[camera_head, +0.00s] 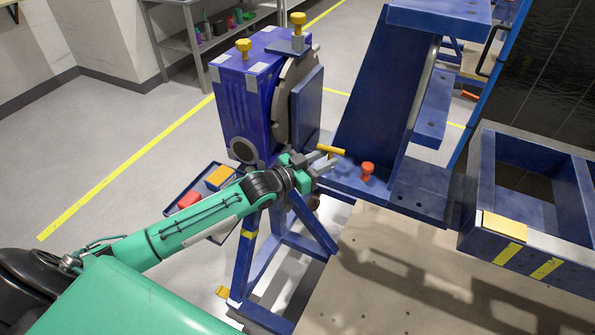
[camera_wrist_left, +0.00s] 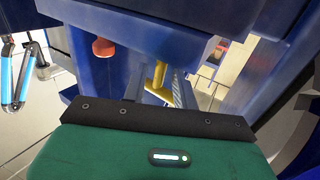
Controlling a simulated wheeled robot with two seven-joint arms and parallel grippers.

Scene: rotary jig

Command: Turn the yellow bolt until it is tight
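The yellow bolt (camera_head: 331,150) has a T-shaped handle and sits low on the blue jig, just right of the round plate. My left gripper (camera_head: 325,160) is right at the bolt, coming in from the left. In the left wrist view the yellow bolt (camera_wrist_left: 159,75) shows between the two fingers of my left gripper (camera_wrist_left: 156,90), which stand apart. I cannot tell whether either finger touches it. The bolt's threaded end is hidden. My right gripper is not in view.
A red knob (camera_head: 367,169) stands right of the bolt; it also shows in the left wrist view (camera_wrist_left: 103,48). Two yellow knobs (camera_head: 243,47) (camera_head: 298,20) top the blue jig housing (camera_head: 240,100). A slanted blue plate (camera_head: 385,85) rises behind the bolt. Open floor lies left.

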